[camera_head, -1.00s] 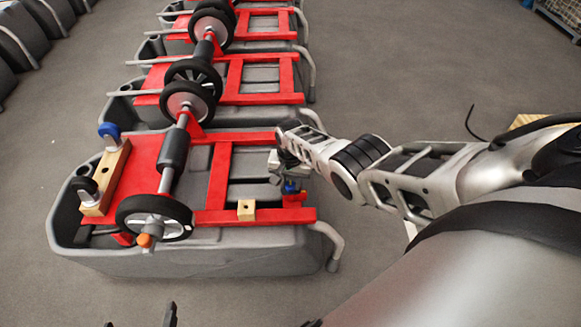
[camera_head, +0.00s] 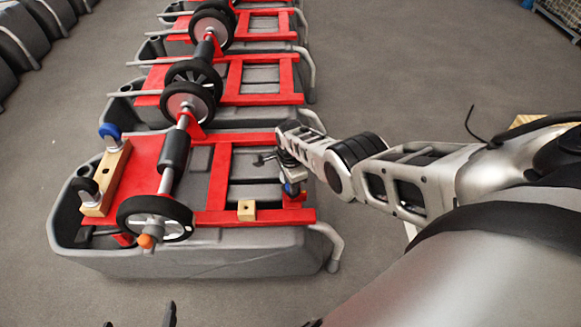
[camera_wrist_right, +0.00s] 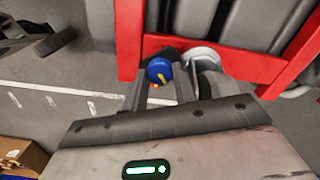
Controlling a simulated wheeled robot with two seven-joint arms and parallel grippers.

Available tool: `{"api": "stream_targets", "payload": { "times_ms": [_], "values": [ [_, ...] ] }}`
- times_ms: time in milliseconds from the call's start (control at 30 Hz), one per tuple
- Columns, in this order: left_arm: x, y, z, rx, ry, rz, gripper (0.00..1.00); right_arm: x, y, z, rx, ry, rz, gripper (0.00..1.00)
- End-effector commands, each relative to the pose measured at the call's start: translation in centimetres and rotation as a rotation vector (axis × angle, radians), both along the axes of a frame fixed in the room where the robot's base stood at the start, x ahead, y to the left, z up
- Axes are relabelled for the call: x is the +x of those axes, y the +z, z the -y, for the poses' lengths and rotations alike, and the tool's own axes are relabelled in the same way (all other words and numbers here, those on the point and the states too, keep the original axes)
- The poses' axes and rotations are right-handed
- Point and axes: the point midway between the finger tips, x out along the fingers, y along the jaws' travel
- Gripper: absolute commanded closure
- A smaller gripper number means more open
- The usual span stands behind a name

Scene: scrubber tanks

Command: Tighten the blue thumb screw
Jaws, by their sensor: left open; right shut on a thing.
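The blue thumb screw (camera_head: 291,188) is at the right end of the nearest tank's red frame (camera_head: 260,216). Its blue head with a yellow mark shows between the fingers in the right wrist view (camera_wrist_right: 160,70). My right gripper (camera_head: 289,186) points down over it and is shut on it, hiding part of it in the head view. How far the screw is turned in cannot be told. My left gripper (camera_head: 139,316) shows only as two dark fingertips at the bottom edge, apart and empty, away from the tank.
The nearest grey tank (camera_head: 190,258) carries a shaft with a black wheel (camera_head: 152,216). A wooden bar (camera_head: 107,180) with a blue knob (camera_head: 108,130) stands at its left. A small wooden block (camera_head: 246,211) sits on the frame. More tanks line up behind; open floor lies right.

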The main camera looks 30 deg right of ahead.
Motion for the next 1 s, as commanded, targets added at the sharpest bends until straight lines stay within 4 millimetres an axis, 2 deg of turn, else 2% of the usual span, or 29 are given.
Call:
{"api": "stream_targets", "payload": {
  "times_ms": [33,500,700,1000],
  "values": [
    [0.01,0.06,-0.01,0.001,-0.001,0.000,0.00,0.43,0.46,0.33,-0.006,-0.047,0.009,0.95],
    [0.00,0.00,-0.02,0.001,-0.001,-0.001,0.00,0.45,0.47,0.33,-0.005,-0.454,0.011,0.95],
    [0.00,-0.02,-0.02,0.000,0.000,-0.001,0.00,0.45,0.47,0.32,-0.005,-0.569,0.011,0.95],
    [0.01,-0.03,-0.02,0.000,0.000,-0.001,0.00,0.45,0.49,0.34,-0.005,-0.649,0.010,0.95]
  ]
}}
